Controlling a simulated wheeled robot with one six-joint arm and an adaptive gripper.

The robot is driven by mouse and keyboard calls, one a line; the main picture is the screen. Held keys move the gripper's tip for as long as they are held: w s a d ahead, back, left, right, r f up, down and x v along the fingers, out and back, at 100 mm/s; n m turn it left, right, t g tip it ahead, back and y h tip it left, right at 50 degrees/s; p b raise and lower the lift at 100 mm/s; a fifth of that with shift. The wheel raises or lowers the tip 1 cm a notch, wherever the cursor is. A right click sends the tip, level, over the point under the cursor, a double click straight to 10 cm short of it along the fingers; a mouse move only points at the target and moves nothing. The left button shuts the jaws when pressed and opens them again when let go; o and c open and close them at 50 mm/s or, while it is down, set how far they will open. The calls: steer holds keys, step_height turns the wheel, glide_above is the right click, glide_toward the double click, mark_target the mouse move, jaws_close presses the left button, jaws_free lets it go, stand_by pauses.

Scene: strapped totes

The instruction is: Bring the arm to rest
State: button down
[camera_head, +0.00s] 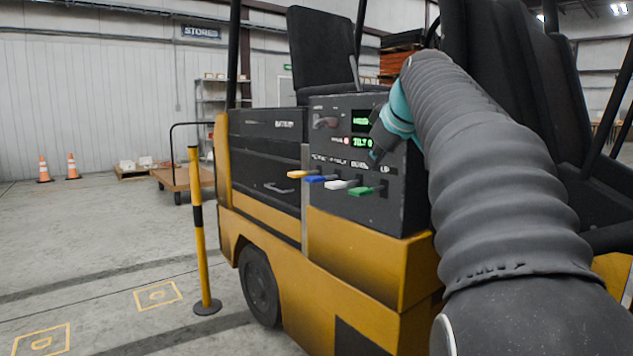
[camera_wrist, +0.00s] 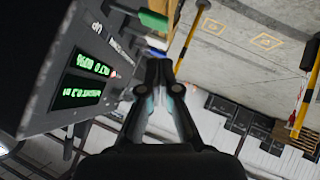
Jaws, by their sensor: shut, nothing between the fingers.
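My arm (camera_head: 500,190) reaches from the lower right of the head view toward the black control panel of a yellow truck. My gripper (camera_head: 374,156) shows as a small dark end beyond the teal wrist, in front of the panel's green displays. In the wrist view my gripper (camera_wrist: 167,80) points up the picture, with its fingers together and nothing between them. The control panel (camera_wrist: 45,70) lies to its left, and a green lever (camera_wrist: 153,19) is beyond the fingertips. The fingers look apart from both, though the exact gap is unclear.
The panel's yellow, blue, white and green levers (camera_head: 362,191) stick out below my gripper. The black seat (camera_head: 322,50) stands above the panel. A yellow post (camera_head: 200,240) stands left of the truck (camera_head: 360,290). Open floor (camera_head: 100,240) lies further left, with cones (camera_head: 73,167) behind.

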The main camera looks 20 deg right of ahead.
steer(key=s+a+f+m+g, duration=0.1)
steer(key=s+f+m, duration=0.1)
steer(key=f+m, duration=0.35)
steer(key=s+a+f+m+g, duration=0.1)
steer(key=s+f+m+g, duration=0.1)
steer(key=f, duration=0.7)
steer(key=s+a+f+n+p, duration=0.1)
steer(key=s+a+f, duration=0.7)
steer(key=s, duration=0.4)
steer(key=s+a+f+n+g+p, duration=0.1)
steer(key=s+a+f, duration=0.8)
steer(key=s, duration=0.3)
steer(key=shift+a+f+y+p, duration=0.2)
steer(key=shift+a+y+p, duration=0.15)
steer(key=shift+a, duration=0.25)
steer(key=shift+a, duration=0.1)
